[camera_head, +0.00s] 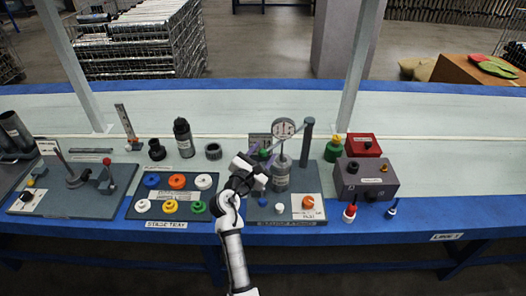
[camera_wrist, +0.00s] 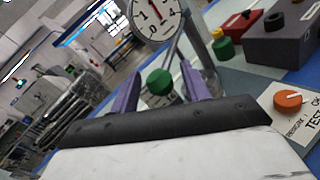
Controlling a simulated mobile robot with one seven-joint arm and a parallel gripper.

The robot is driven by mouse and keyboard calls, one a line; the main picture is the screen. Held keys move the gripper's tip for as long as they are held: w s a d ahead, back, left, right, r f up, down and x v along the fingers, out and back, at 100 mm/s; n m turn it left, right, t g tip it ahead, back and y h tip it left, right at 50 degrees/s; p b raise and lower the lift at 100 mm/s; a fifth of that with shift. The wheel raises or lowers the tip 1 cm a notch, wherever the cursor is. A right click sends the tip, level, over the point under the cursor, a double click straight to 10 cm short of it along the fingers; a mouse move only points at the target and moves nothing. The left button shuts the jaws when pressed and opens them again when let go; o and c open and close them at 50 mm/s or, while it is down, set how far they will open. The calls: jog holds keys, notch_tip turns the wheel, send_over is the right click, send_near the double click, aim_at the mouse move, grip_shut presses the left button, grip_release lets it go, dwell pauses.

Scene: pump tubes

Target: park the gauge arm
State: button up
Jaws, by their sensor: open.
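The gauge (camera_head: 283,128) has a round white dial and sits at the top of the test station at centre right, above a grey cylinder (camera_head: 281,176). A grey post (camera_head: 307,143) stands just right of it, with a thin bar beside the dial. In the wrist view the dial (camera_wrist: 155,17) is cut off by the top edge. My gripper (camera_head: 263,155) is left of the gauge and the cylinder. Its purple fingers are apart in the wrist view (camera_wrist: 161,70). A green knob (camera_wrist: 159,82) appears between them; I cannot tell whether they touch it.
The station base holds an orange knob (camera_head: 308,202) on a white plate. A purple-grey box (camera_head: 367,180), red box (camera_head: 363,145) and green bottle (camera_head: 334,149) stand to the right. The stage tray (camera_head: 150,213) with coloured rings lies left. The bench is clear at far right.

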jog(key=shift+w+d, duration=0.1)
jog(key=shift+w, duration=0.15)
grip_shut()
dwell(0.3)
